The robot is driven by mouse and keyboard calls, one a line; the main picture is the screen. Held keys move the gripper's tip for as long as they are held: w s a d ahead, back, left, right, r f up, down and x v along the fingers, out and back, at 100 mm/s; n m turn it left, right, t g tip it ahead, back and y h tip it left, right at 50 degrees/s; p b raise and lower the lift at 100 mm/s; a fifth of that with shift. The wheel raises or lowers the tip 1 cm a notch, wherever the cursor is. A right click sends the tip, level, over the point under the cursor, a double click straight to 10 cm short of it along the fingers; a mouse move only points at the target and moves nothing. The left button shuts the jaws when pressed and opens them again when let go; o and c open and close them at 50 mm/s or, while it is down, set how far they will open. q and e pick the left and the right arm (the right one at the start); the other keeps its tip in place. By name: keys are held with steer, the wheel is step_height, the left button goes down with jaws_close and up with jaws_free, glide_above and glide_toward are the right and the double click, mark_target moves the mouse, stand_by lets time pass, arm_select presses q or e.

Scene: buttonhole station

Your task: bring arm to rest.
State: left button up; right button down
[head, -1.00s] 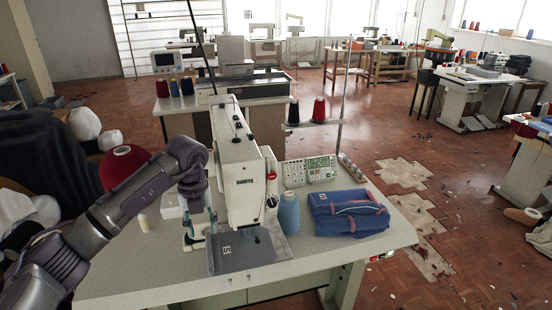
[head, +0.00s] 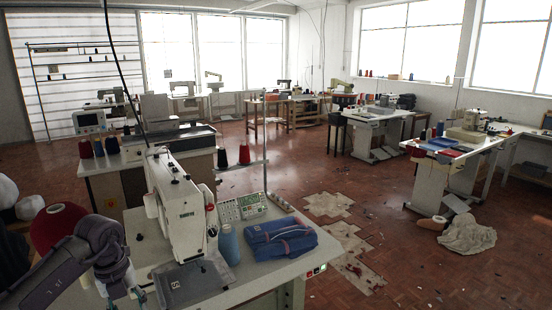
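My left arm (head: 80,262) comes in from the lower left, bent at the wrist over the left part of the station table. My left gripper (head: 138,294) points down beside the sewing machine's needle area, near the grey cloth piece (head: 192,284). Its fingers are small and partly cut off by the bottom edge, so I cannot tell whether they are open or shut. The white sewing machine (head: 182,215) stands just right of the arm. My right gripper is not in view.
A red cone (head: 55,228) is behind my arm. Open floor (head: 430,260) lies to the right, with a crumpled cloth (head: 466,234).

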arm_select(q)
steer(key=w+d+f+n+t+h, duration=0.1)
steer(key=d+f+h, duration=0.5)
steer(key=d, duration=0.3)
steer(key=d+f+n+t+h, duration=0.1)
steer(key=d+f+h, duration=0.45)
steer(key=d, duration=0.25)
step_height(320, 180, down, 11)
steer(key=w+n+t, duration=0.1)
steer(key=n+t, duration=0.6)
steer(key=n, duration=0.2)
steer(key=s+a+f+n+y, duration=0.35)
steer(key=s+f, duration=0.25)
steer(key=f, duration=0.2)
steer(key=s+a+f+n+y, duration=0.2)
steer(key=s+f+n+y, duration=0.1)
steer(key=s+f+n, duration=0.4)
steer(key=s+a+f+n+y, duration=0.25)
steer(key=s+f+y, duration=0.2)
steer(key=f, duration=0.45)
steer(key=s+f+n+g, duration=0.1)
steer(key=s+f+g, duration=0.3)
steer(key=s, duration=1.1)
steer(key=s+f+n+g+y, duration=0.1)
steer(key=s+f+g, duration=0.3)
steer(key=s, duration=1.1)
step_height(320, 180, down, 2)
steer(key=shift+s+f+n, duration=0.15)
steer(key=shift+s+n, duration=0.2)
steer(key=shift+n, duration=0.45)
